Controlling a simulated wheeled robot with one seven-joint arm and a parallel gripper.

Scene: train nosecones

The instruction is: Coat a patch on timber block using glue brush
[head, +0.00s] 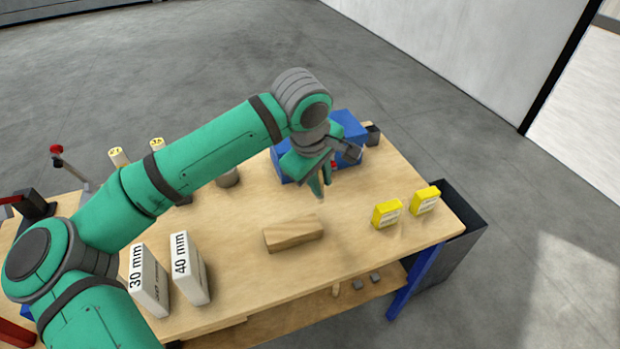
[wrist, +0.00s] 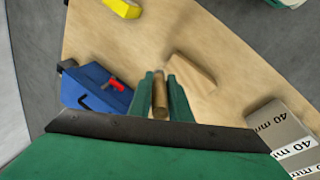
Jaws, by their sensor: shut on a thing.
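My gripper (head: 320,184) is above the workbench, behind the timber block, and points down. In the wrist view my gripper (wrist: 161,82) is shut on the glue brush (wrist: 160,99), which shows as a brown wooden handle between the green fingers. The brush's far end is small and blurred, so I cannot make out its bristles. The timber block (head: 293,234) is a light brown oblong lying flat on the bench near its front edge. In the wrist view the block (wrist: 191,74) is just to the right of the fingers, apart from the brush.
The wooden workbench (head: 345,215) carries a blue box (head: 349,124) at the back and two yellow boxes (head: 386,213) (head: 425,200) at the right. Two white boxes marked 30 mm (head: 148,281) and 40 mm (head: 188,268) stand to the left of the block. A dark bin (head: 462,240) stands off the right end.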

